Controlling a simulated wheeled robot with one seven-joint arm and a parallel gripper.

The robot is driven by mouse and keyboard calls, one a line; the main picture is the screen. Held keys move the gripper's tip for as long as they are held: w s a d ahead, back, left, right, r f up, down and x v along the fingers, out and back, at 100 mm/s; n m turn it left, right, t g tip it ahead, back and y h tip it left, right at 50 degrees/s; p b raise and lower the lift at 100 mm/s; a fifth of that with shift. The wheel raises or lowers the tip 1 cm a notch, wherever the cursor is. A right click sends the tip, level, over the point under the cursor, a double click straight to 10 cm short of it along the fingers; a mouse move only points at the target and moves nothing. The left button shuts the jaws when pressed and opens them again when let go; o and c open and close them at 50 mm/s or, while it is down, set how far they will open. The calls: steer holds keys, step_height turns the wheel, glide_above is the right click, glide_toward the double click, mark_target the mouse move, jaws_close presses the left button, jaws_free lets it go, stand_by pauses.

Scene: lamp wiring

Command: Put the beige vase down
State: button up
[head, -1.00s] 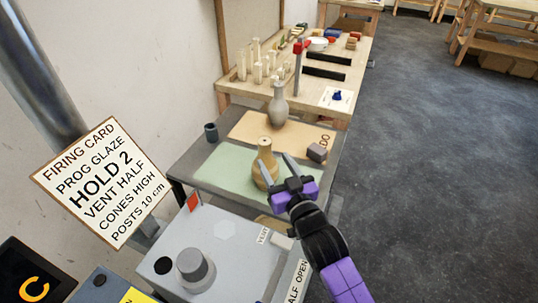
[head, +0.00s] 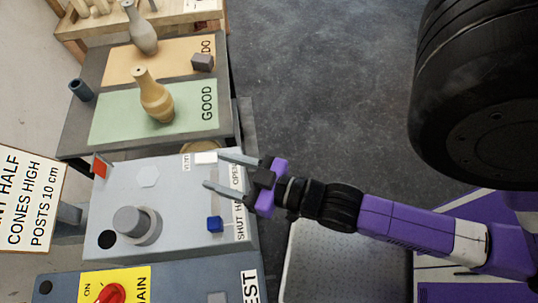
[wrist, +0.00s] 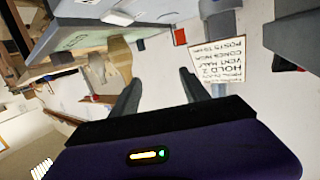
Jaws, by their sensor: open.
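The beige vase (head: 155,98) stands upright on the green mat marked GOOD (head: 105,127). It also shows in the wrist view (wrist: 118,62), sideways and to the left of the fingers. My gripper (head: 212,172) is open and empty. It is over the right part of the grey control box, nearer to me than the vase and clear of it. In the wrist view both fingers (wrist: 158,82) are apart with nothing between them.
A grey vase (head: 143,32) stands on the orange mat (head: 118,65) behind. A dark block (head: 202,62) and a dark cup (head: 81,90) are on the table. The grey box (head: 190,225) has a round knob (head: 130,221) and a blue slider (head: 214,224).

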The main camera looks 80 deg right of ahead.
steer(key=s+a+r+n+y, duration=0.1)
steer(key=s+a+r+y, duration=0.1)
steer(key=s, duration=0.7)
steer(key=shift+s+a+r+n+g, duration=0.3)
steer(key=shift+a+r+n+g, duration=0.15)
steer(key=shift+a, duration=0.1)
steer(key=shift+o, duration=0.6)
steer(key=shift+s+a+r+y, duration=0.15)
steer(key=shift+s+r+y, duration=0.15)
steer(key=shift+s, duration=0.15)
